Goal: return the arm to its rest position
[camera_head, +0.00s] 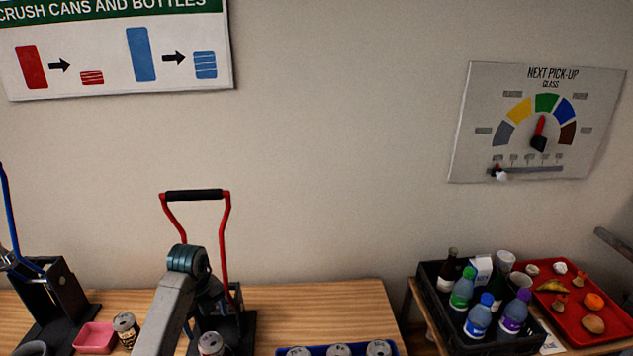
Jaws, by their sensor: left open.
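My left arm rises from the bottom edge and bends over at a grey-teal joint in front of the red-handled can crusher (226,250). My left gripper (208,310) is open, small and partly hidden behind my own arm link, close to the crusher's black base. A can (211,344) stands just below it at the bottom edge; I cannot tell whether they touch. No object shows between the jaws. My right gripper is not in view.
A blue-handled crusher (50,295), pink container (95,336) and can (126,328) are at left. A blue tray (317,351) holds cans at the bottom. At right are a black crate (430,290) of bottles and a red tray (570,325). Wooden table (330,310) is bare between.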

